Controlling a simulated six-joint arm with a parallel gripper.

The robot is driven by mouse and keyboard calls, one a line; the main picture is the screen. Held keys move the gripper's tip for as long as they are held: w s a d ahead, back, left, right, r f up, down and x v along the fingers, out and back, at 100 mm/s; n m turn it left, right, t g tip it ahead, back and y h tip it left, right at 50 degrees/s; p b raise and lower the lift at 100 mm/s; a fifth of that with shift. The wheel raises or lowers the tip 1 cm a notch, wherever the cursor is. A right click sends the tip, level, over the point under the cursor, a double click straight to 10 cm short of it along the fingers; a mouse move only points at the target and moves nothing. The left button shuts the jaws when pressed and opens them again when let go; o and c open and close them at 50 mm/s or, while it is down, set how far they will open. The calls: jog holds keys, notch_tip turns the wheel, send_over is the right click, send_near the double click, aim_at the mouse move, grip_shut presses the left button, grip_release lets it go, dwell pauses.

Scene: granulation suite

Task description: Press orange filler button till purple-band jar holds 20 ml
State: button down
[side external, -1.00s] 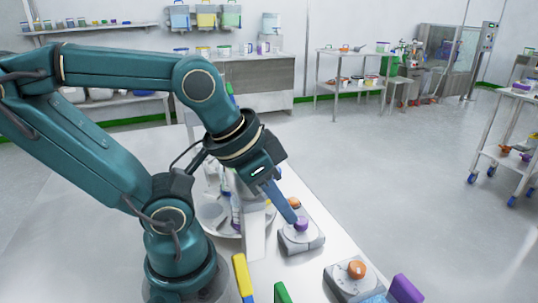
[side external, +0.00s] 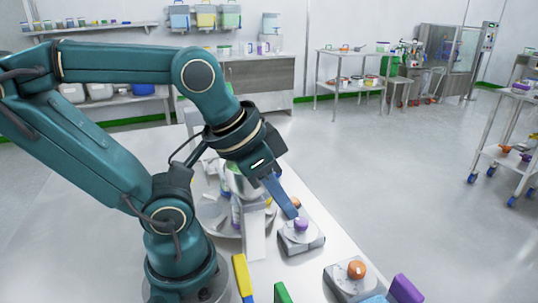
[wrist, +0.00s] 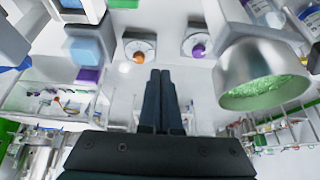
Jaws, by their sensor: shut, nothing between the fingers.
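My gripper (side external: 291,212) is shut and empty, its blue fingers pointing down just behind a purple button (side external: 301,224) on a grey box. I cannot tell whether the tips touch it. An orange button (side external: 357,270) sits on another grey box nearer the camera. In the wrist view the closed gripper fingers (wrist: 160,75) lie below the orange button (wrist: 138,57) and the purple button (wrist: 198,51), apart from both in the picture. A purple-coloured piece (side external: 236,212) shows on the cluttered round platform behind the gripper; I cannot tell whether it is the purple-band jar. No fill level is readable.
A metal hopper with green granules (wrist: 262,90) is at right in the wrist view. A purple block (side external: 406,289), a yellow block (side external: 242,277) and a green block (side external: 282,293) are at the table's front. A small orange part (side external: 295,202) shows behind the fingers.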

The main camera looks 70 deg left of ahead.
notch_tip(320, 180, up, 4)
jog(key=m+g+y, duration=0.3)
jog(key=m+y, duration=0.6)
jog(key=m, duration=0.4)
send_over(296, 203)
notch_tip(296, 203, down, 6)
jog(key=shift+f, duration=0.1)
jog(key=shift+f, duration=4.4)
jog(key=shift+f, duration=0.4)
